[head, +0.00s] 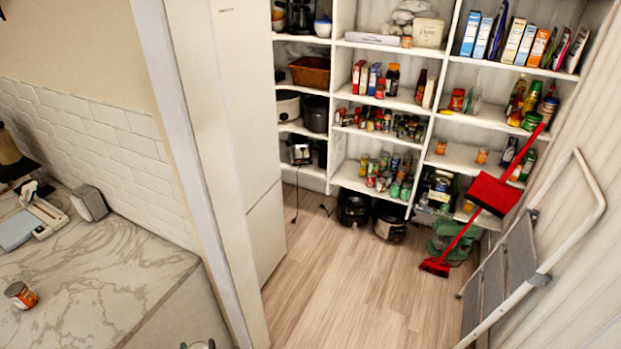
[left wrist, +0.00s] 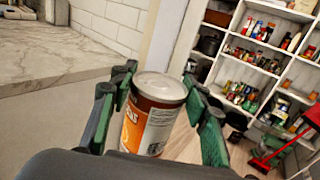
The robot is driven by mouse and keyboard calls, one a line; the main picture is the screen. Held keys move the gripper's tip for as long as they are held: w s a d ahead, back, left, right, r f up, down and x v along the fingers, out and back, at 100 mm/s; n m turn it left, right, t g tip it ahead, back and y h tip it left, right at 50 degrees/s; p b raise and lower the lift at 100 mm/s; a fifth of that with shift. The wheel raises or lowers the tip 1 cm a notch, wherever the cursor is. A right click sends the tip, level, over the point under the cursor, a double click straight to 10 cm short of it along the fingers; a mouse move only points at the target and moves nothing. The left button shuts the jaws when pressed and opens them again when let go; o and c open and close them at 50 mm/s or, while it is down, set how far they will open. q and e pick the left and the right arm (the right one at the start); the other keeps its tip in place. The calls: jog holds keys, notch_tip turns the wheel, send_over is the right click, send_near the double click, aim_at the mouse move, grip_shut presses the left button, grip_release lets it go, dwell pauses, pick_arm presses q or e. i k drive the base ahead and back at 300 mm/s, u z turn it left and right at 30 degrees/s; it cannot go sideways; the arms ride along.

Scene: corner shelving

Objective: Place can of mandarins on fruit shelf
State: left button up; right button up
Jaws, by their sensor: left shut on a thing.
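My left gripper (left wrist: 157,100) is shut on an orange can with a pale lid (left wrist: 150,125), held upright between the green fingers. Its label shows orange fruit, and the lower part is hidden behind the gripper's body. In the head view only the top of my left gripper (head: 198,345) shows, at the bottom edge. A shelf (head: 458,158) in the pantry holds a few orange cans, among them one at its left (head: 440,147) and one in its middle (head: 482,157). My right gripper is not in view.
A white door frame (head: 195,150) lies between counter and pantry. A red broom (head: 455,245) and a step ladder (head: 510,270) stand at right.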

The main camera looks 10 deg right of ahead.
aim_at(496, 173)
jog(key=z, duration=0.85)
jog(key=i, duration=3.55)
jog(key=u, duration=0.6)
jog(key=i, duration=0.45)
jog(key=z, duration=2.25)
